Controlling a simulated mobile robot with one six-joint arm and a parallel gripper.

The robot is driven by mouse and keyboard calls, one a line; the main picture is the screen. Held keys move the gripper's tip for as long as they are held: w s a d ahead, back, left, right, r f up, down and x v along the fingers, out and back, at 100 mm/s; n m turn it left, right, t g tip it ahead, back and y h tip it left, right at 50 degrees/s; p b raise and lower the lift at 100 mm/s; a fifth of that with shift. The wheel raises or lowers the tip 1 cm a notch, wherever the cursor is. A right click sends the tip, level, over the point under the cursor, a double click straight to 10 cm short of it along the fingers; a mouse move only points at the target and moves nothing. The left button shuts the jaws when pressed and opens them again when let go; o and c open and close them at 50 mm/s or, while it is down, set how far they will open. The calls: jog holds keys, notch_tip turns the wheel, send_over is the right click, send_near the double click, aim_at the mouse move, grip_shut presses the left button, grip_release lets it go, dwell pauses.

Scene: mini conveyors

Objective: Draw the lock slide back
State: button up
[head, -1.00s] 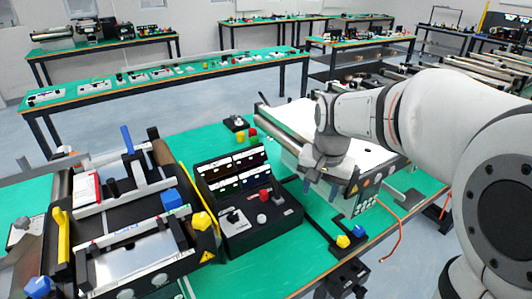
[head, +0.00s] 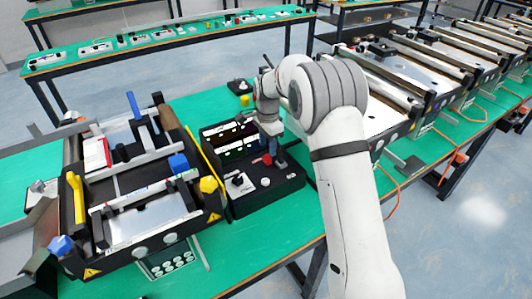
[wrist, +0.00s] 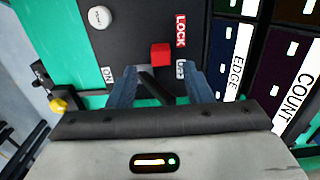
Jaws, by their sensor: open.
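The lock slide shows as a red square knob (wrist: 160,54) beside a LOCK label in the wrist view. In the head view its red part (head: 267,159) shows at the front of the black control box (head: 290,187), partly behind my gripper. My gripper (wrist: 161,86) is open, its two blue-grey fingers apart with nothing held between them. In the wrist view the knob lies just beyond the fingertips, between their lines. In the head view my gripper (head: 277,160) is low over the box, close to the knob. I cannot tell whether they touch.
A white round button (wrist: 99,17) is on the same panel, and dark display windows labelled EDGE and COUNT lie to the right. In the head view a conveyor with a yellow handle (head: 75,198) stands left of the box. Green bench top is free in front.

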aim_at(268, 156)
jog(key=shift+f+p, duration=0.3)
jog(key=shift+f, duration=2.1)
jog(key=shift+c, duration=0.2)
grip_shut()
